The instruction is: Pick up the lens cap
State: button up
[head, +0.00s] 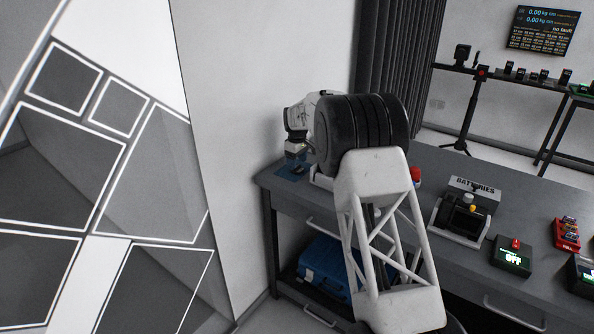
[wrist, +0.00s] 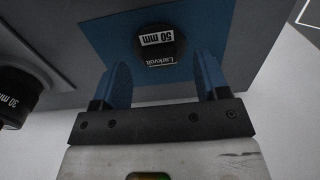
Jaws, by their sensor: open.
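A round black cap (wrist: 160,45) with white labels reading "50 mm" and "Larkvolt" lies on a blue mat (wrist: 105,35) in the wrist view. My gripper (wrist: 162,70) is open, with one blue finger on each side of the cap's near edge in the picture. Gaps show between the cap and both fingers, and nothing is held. The wrist view does not make the height of the fingers above the mat clear. In the head view the blue mat (head: 286,174) is at the table's far left corner, below my gripper; the cap is too small to make out surely there.
A black lens-like cylinder marked "30 mm" (wrist: 17,95) stands left in the wrist view. On the grey table (head: 440,165) in the head view are a batteries holder (head: 460,219), a box with a lit display (head: 511,256) and a red tray (head: 567,234). A wall borders the table's left.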

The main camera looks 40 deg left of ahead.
jog(key=shift+f, duration=1)
jog(key=shift+c, duration=0.3)
jog(key=c, duration=0.9)
